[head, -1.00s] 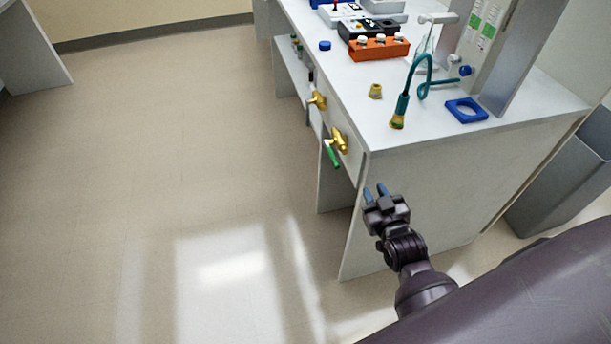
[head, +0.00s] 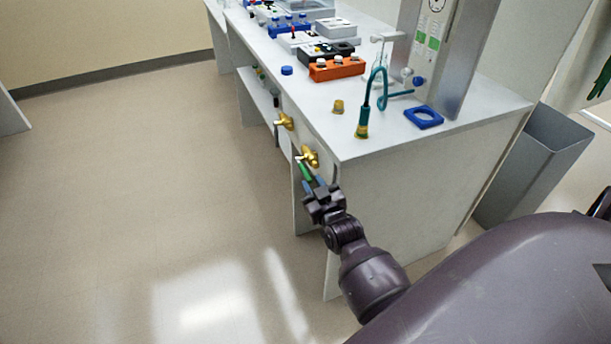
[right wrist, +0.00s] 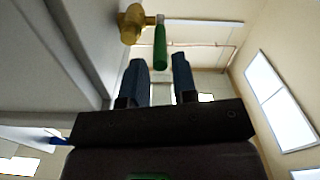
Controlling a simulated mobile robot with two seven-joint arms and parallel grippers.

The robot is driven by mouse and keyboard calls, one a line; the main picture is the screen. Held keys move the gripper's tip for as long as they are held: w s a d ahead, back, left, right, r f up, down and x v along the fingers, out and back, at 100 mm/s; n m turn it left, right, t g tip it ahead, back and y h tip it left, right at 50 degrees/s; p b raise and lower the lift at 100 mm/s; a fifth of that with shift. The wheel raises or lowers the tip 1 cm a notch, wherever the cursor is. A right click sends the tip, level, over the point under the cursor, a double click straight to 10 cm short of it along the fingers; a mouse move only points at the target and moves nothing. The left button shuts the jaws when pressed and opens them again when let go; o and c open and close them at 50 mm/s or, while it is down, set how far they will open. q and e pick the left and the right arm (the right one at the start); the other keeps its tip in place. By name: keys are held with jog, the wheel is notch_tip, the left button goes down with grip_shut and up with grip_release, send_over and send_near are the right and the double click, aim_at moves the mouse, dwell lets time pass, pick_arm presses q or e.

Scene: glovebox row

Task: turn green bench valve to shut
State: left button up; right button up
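The green bench valve is a brass valve body (head: 308,156) on the bench's front panel, with a green lever handle (head: 306,172) that slants down from it. In the right wrist view the brass body (right wrist: 131,24) is at the top, and the green handle (right wrist: 160,48) hangs just beyond the fingertips, between their lines. My right gripper (head: 314,186) is at the handle's lower end in the head view. My left gripper is not in view.
A second brass valve (head: 284,121) sits farther along the bench front. The white bench (head: 400,155) holds an orange block (head: 337,68), a blue square ring (head: 424,117) and a teal hose (head: 364,115). A grey bin (head: 530,165) stands at right. The floor at left is clear.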

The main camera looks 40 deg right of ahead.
aim_at(301, 166)
jog(key=shift+x, duration=2.15)
jog(key=shift+c, duration=0.2)
grip_shut()
